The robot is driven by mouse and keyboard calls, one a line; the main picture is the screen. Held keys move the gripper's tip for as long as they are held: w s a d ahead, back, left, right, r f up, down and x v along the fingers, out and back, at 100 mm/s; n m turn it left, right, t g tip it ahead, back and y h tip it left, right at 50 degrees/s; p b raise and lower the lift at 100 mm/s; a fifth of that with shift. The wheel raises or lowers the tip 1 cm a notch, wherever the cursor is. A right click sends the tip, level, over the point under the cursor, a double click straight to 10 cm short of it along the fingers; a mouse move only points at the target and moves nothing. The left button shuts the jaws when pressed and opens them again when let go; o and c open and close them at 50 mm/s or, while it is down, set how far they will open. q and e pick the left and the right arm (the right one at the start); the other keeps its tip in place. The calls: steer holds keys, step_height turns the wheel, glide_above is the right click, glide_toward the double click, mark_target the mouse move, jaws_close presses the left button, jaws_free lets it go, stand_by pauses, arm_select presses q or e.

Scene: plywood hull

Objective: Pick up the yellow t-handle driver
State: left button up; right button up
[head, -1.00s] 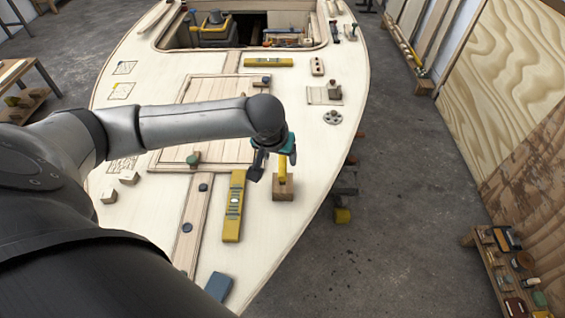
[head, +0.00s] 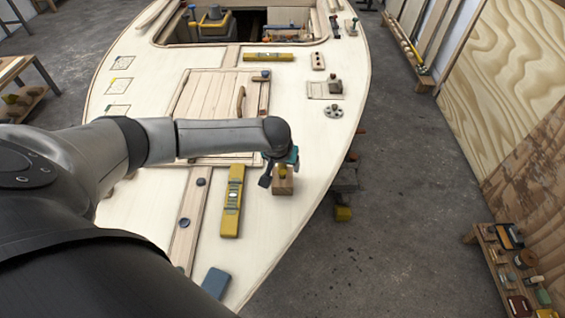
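The yellow t-handle driver (head: 282,172) stands in a small wooden block (head: 283,187) on the pale deck. Only a small yellow part of it shows; the rest is hidden behind my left wrist and gripper. My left gripper (head: 276,174) points down at the driver, just above the block. One dark finger shows on the left side of the block, and the other finger is hidden, so its opening and any contact with the driver cannot be made out. My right gripper is not in view.
A yellow spirit level (head: 232,201) lies just left of the block, and a blue-grey block (head: 216,282) lies nearer. A round grey flange (head: 333,111) and another wooden block (head: 335,86) sit farther back. The deck edge curves close on the right.

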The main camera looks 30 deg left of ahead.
arm_select(q)
steer(key=shift+w+f, duration=0.25)
steer(key=shift+f, duration=0.3)
steer(key=shift+a, duration=0.1)
jaws_close()
stand_by(0.4)
